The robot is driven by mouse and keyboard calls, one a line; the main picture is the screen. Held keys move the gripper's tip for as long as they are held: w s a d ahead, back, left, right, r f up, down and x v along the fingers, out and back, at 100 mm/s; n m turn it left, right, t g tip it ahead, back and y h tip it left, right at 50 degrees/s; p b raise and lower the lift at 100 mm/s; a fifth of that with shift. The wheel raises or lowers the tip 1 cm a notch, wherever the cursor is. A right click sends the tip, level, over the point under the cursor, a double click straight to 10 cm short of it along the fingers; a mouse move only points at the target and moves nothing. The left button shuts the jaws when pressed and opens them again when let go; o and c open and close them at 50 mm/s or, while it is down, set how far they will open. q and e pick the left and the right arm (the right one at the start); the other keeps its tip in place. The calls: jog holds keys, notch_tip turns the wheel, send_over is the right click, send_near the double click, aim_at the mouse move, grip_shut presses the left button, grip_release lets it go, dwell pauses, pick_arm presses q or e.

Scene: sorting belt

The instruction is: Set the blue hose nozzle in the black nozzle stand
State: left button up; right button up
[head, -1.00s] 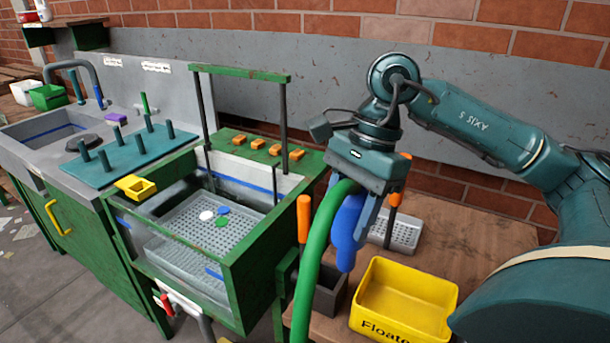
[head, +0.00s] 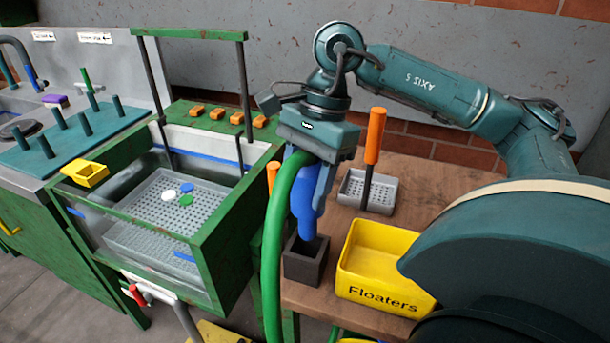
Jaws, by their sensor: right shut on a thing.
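The blue hose nozzle (head: 305,208) hangs tip down from my right gripper (head: 308,165), which is shut on it. A green hose (head: 274,240) runs from the nozzle down past the table's left edge. The black nozzle stand (head: 304,268) is a dark square box with an open top, on the wooden table. The nozzle's tip is at or just over the stand's opening; I cannot tell whether it is inside. My left gripper does not show.
A yellow "Floaters" bin (head: 380,280) stands just right of the stand. Behind is a grey perforated tray (head: 352,190) with an orange-handled tool (head: 374,140). A green-framed tank (head: 205,270) is on the left.

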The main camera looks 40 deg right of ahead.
aim_at(304, 213)
dwell(0.9)
jog(key=shift+f, duration=0.15)
jog(key=shift+f+b, duration=1.75)
jog(key=shift+b, duration=0.2)
jog(key=shift+f+b, duration=1.25)
jog(key=shift+f, duration=0.1)
